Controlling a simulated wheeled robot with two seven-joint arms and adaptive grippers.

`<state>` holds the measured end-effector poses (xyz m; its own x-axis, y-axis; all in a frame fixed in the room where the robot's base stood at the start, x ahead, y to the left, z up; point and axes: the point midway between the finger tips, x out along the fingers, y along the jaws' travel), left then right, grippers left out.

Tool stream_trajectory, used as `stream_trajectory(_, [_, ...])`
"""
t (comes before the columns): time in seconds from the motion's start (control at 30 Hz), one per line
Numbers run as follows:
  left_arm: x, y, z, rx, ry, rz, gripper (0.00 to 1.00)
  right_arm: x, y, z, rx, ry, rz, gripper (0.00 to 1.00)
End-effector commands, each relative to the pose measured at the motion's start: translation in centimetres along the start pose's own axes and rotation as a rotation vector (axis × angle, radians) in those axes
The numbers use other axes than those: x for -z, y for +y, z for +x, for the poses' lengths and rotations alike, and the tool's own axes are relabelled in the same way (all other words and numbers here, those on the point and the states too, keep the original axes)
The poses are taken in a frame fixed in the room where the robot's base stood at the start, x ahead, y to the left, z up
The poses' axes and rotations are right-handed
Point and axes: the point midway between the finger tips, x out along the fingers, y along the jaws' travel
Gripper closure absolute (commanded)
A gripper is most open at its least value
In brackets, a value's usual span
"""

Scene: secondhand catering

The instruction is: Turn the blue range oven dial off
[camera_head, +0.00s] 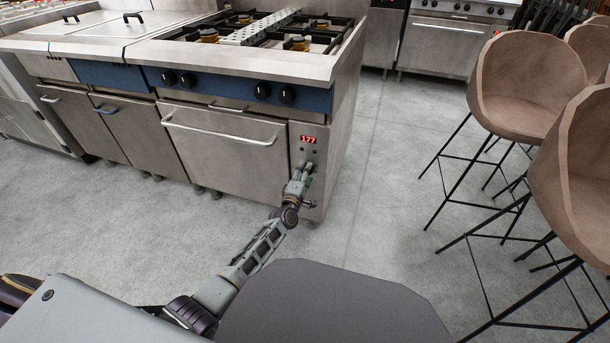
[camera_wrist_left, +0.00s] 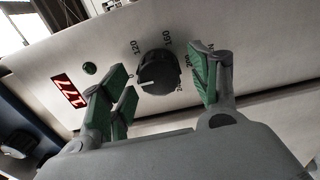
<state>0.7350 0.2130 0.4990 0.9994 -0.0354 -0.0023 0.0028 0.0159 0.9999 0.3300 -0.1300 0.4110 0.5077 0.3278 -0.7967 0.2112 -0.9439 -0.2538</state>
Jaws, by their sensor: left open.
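The blue-fronted range (camera_head: 225,88) stands ahead, with a steel oven door and a control panel at its right. In the left wrist view, the black oven dial (camera_wrist_left: 157,72) sits on the pale panel, with a white pointer line toward its lower left. Numbers including 120, 160 and 200 ring it. My left gripper (camera_head: 303,171) is at this panel, below the red display. Its green-padded fingers (camera_wrist_left: 163,77) are open, one on each side of the dial; I cannot tell whether they touch it. In the head view the gripper hides the dial. My right gripper is not in view.
The red display (camera_head: 308,139) reads 177; it also shows in the left wrist view (camera_wrist_left: 69,90). Several black burner knobs (camera_head: 287,94) sit on the blue strip above. Brown bar stools (camera_head: 520,85) stand at the right. The floor between stools and range is clear.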

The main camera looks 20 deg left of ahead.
Motion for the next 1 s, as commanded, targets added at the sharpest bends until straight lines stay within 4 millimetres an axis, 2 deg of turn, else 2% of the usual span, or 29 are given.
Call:
stream_trajectory(0.47, [0.1,0.1,-0.7,-0.002,0.001,0.0,0.38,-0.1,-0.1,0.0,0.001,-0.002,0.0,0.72])
stream_trajectory(1.0, [0.1,0.0,-4.8,-0.001,0.001,0.001,0.38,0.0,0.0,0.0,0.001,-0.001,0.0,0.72])
